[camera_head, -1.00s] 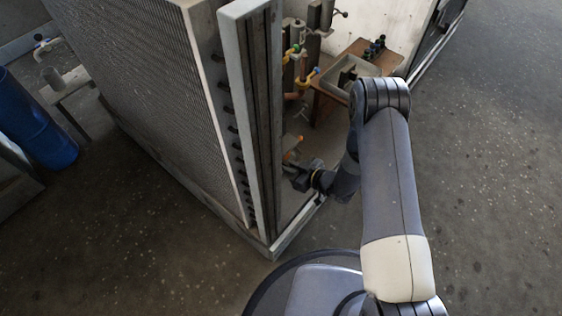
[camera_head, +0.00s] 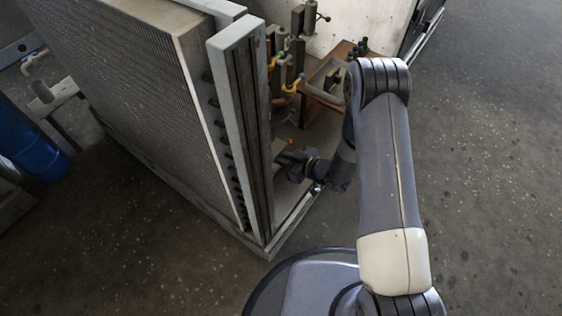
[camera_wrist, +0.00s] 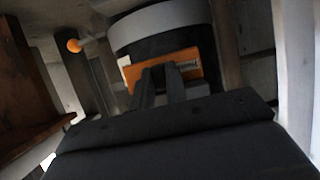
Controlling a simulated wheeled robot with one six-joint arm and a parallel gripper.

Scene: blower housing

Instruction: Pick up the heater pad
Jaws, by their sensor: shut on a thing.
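The heater pad (camera_wrist: 188,74) is an orange rectangle with a small pale label at its right end, seen in the wrist view. My gripper (camera_wrist: 160,80) is shut on it, with both dark fingers together across its middle and lower edge. The pad is in front of a dark cylinder (camera_wrist: 165,46) with a pale grey band around its top; I cannot tell whether the pad touches it. In the head view my gripper (camera_head: 281,162) reaches into the housing beside the tall grey frame (camera_head: 240,120). The pad cannot be made out clearly there.
An orange knob (camera_wrist: 73,45) is left of the cylinder in the wrist view. A brown wooden shelf edge (camera_wrist: 30,85) is close on the left. In the head view, pipes with yellow fittings (camera_head: 291,87) and a grey tray (camera_head: 326,80) lie beyond. Open floor (camera_head: 490,170) is right.

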